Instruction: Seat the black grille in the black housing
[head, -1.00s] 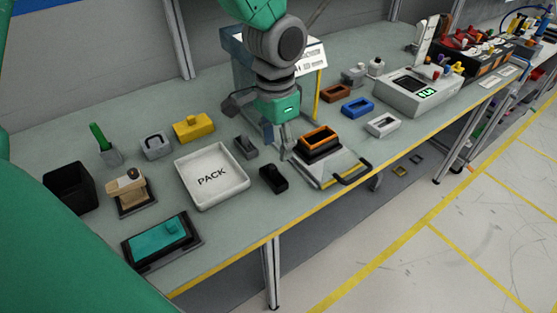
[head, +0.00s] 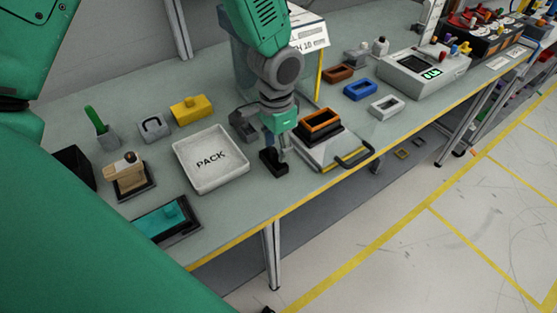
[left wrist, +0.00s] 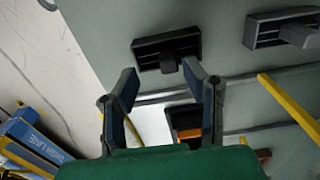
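The black grille (head: 272,163), a dark block with a raised grip, lies on the bench between the PACK tray and the fixture. The black housing (head: 318,136) sits on the fixture with an orange frame at its top. My left gripper (head: 279,146) is above the grille and hides part of it. In the left wrist view my left gripper (left wrist: 163,82) is open and empty. The grille (left wrist: 150,48) shows just beyond its fingertips, its grip roughly between them. The housing (left wrist: 186,120) shows between the fingers, partly hidden. My right gripper is not in view.
The white PACK tray (head: 210,183) stands left of the grille. The fixture's black handle (head: 355,156) juts out near the front edge. A grey part (head: 243,122) lies behind my gripper. Blue (head: 360,90) and white (head: 387,107) frames lie to the right.

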